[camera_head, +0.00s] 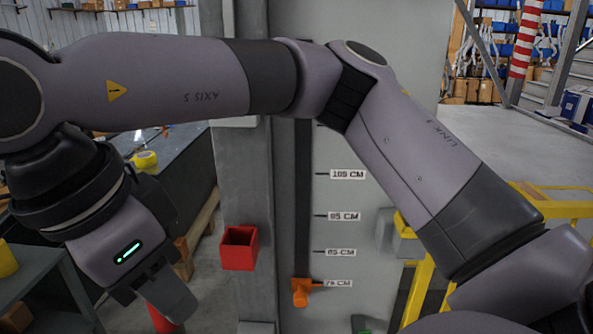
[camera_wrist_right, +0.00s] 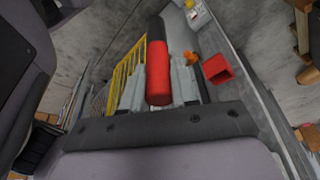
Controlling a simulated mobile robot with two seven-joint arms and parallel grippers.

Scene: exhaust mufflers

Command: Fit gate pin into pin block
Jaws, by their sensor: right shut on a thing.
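My right gripper (camera_head: 165,292) hangs at the lower left of the head view. In the right wrist view its two grey fingers (camera_wrist_right: 160,88) are shut on a red cylinder with a black section, which I take as the gate pin (camera_wrist_right: 159,82). Only a red piece of the pin (camera_head: 163,321) shows below the gripper in the head view. A red open-topped square box (camera_head: 239,250) is fixed to the grey post, right of the gripper and apart from it. I cannot tell which fixture is the pin block. My left gripper is not in view.
An orange pointer (camera_head: 300,292) sits low on a panel with centimetre labels (camera_head: 343,216). A yellow frame (camera_head: 424,275) stands at the right, beside a grey block (camera_head: 404,240). A dark workbench (camera_head: 185,165) is behind my right wrist.

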